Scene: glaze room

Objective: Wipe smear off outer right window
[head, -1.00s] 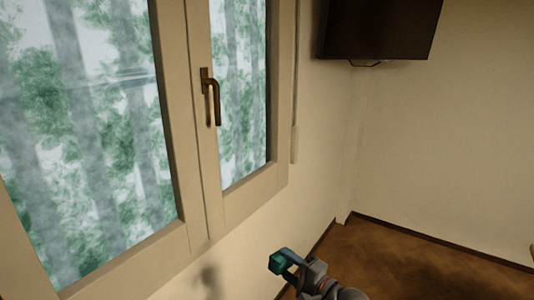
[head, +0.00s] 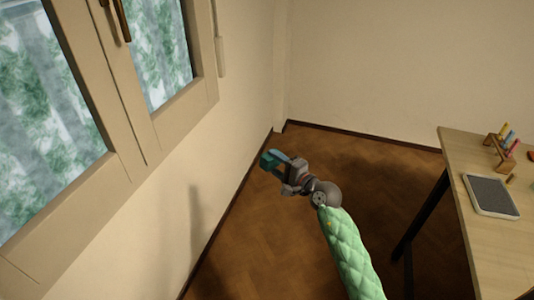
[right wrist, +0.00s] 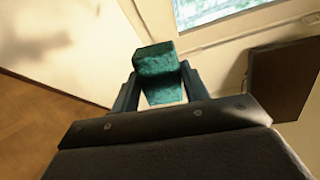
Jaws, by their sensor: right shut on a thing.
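My right gripper (head: 284,165) is shut on a teal block (head: 269,161), which looks like a sponge. The block also shows between the fingers in the right wrist view (right wrist: 157,75). It is held in the air, apart from the window. The right window pane (head: 158,48) is at the upper left of the head view, with a pale frame and a brass handle (head: 122,20) cut off at the top. A larger left pane (head: 38,120) is partly out of view. I cannot make out a clear smear on either pane. My left gripper is not in view.
A wooden table (head: 455,160) with a dark leg stands at right, bearing a grey tablet-like thing (head: 491,195) and a small rack (head: 497,152) of coloured sticks. The brown floor between wall and table is clear. A dark panel (right wrist: 285,75) shows in the right wrist view.

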